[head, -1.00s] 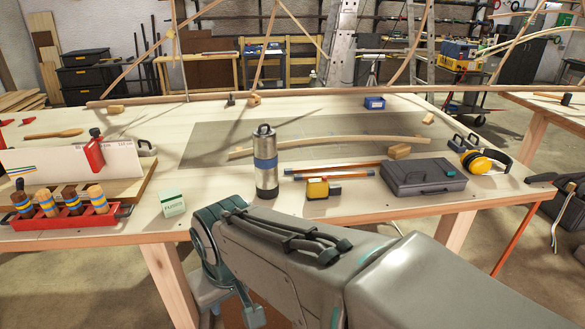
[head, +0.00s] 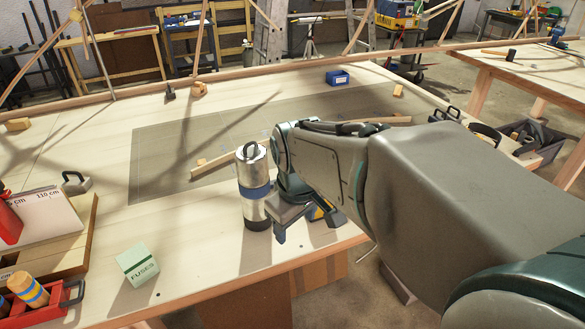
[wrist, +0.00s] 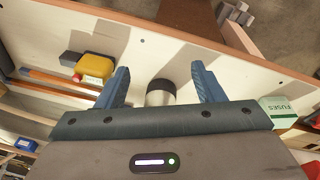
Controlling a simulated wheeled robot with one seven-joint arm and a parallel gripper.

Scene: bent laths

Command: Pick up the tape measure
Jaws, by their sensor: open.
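The yellow tape measure (wrist: 95,66) with a dark end lies on the workbench in the wrist view, just left of the left finger and outside the jaws. In the head view only a bit of its yellow body (head: 317,213) shows behind my gripper (head: 305,220). My gripper is open and empty, pointing down over the bench near its front edge. In the wrist view the fingers (wrist: 160,72) are apart, with the steel flask (wrist: 160,94) showing between them. The flask (head: 252,190) stands upright close to the left of my gripper in the head view.
A fuses box (head: 138,264) stands front left, near a red tool holder (head: 62,296). A bent lath (head: 215,163) lies on the grey mat (head: 155,165) behind the flask. A blue bin (head: 338,78) stands at the back. Bare bench lies left of the flask.

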